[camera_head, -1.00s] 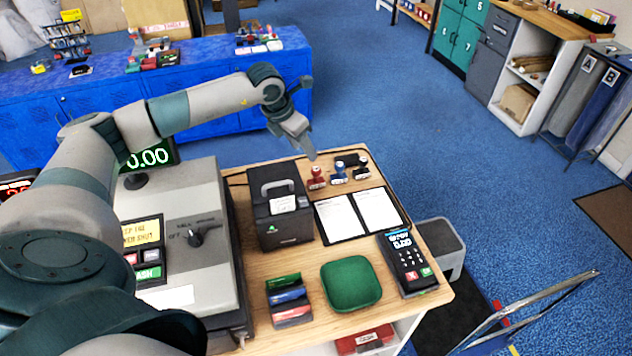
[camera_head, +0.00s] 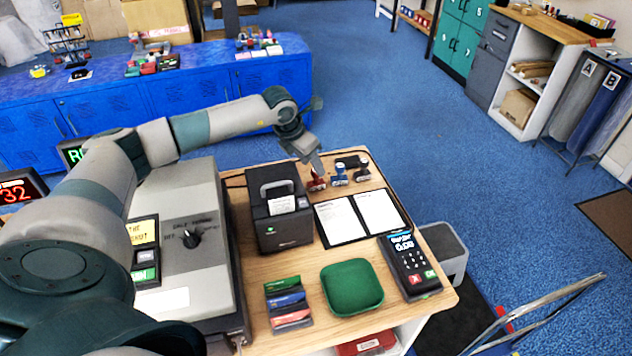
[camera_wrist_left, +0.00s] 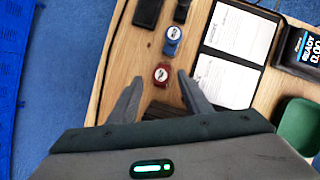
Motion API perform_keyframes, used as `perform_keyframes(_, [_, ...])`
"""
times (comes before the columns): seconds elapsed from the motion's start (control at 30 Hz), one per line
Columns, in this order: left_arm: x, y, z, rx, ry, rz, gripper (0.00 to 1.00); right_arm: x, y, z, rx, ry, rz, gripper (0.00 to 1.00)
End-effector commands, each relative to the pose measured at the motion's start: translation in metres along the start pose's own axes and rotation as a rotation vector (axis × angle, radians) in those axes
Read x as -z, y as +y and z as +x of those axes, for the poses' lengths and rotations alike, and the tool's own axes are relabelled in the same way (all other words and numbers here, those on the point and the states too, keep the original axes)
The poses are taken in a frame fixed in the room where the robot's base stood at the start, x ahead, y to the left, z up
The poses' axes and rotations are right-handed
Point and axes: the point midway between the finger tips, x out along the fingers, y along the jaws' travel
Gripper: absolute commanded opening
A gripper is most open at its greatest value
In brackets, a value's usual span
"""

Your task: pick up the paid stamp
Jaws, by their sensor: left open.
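Three stamps stand in a row at the back of the wooden counter: a red stamp (camera_head: 317,184), a blue stamp (camera_head: 339,174) and a dark stamp (camera_head: 363,170). I cannot read which one says paid. My left gripper (camera_head: 319,168) is open over the red stamp and partly hides it in the head view. In the left wrist view, the red stamp's round top (camera_wrist_left: 162,73) lies between the two spread fingertips (camera_wrist_left: 160,79), with a gap on each side. The blue stamp (camera_wrist_left: 173,36) is just beyond them. My right gripper is not in view.
A black printer (camera_head: 283,232) stands just left of the stamps. An open folder with white sheets (camera_head: 342,221) lies in front of them. A dark pad (camera_head: 346,160) lies behind. A green cushion (camera_head: 351,287) and a card terminal (camera_head: 408,266) are nearer the front.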

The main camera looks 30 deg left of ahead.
Motion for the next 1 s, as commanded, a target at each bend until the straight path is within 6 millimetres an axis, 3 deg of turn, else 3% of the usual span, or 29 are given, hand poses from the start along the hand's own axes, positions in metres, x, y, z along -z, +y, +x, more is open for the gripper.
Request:
perform_keyframes(0.33, [0.001, -0.002, 0.043, 0.000, 0.001, 0.000, 0.45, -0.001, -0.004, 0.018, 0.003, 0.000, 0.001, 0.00])
perform_keyframes(0.9, [0.000, -0.002, 0.046, 0.000, 0.000, 0.000, 0.45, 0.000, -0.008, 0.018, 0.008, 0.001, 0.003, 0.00])
perform_keyframes(1.0, [0.000, -0.002, 0.046, 0.000, 0.000, 0.000, 0.23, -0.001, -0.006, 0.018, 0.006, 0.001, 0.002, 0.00])
